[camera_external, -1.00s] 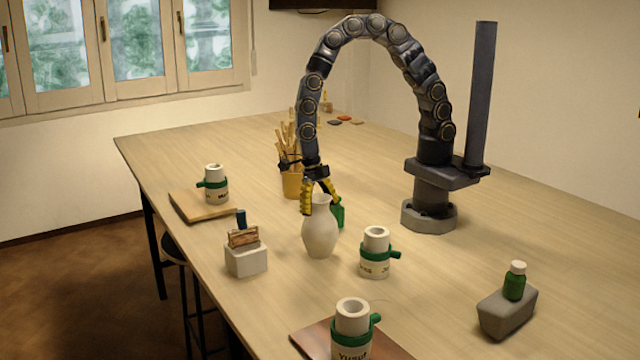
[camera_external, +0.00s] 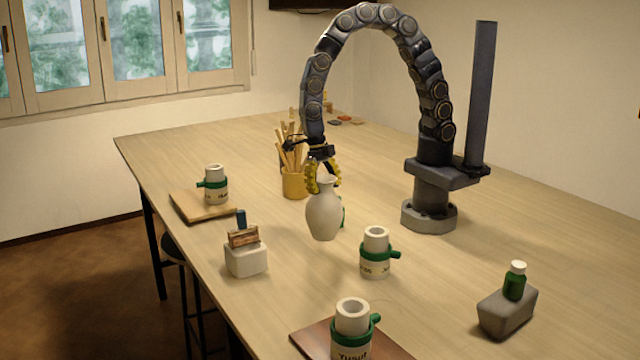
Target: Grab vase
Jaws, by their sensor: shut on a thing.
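The vase (camera_external: 323,216) is pale cream with a round body and a narrow neck. It hangs upright from my gripper (camera_external: 324,180), and its base appears to be a little above the table. My gripper has yellow fingers, points down and is shut on the vase at its neck. The fingers partly cover the neck and rim. A green object just behind the vase is mostly hidden by it.
A cup of wooden tools (camera_external: 294,185) stands close behind the vase. A white mug with a green band (camera_external: 375,256) stands to the front right. A white block (camera_external: 246,260) stands to the front left. A grey block (camera_external: 507,311) with a green bottle (camera_external: 514,284) is at right.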

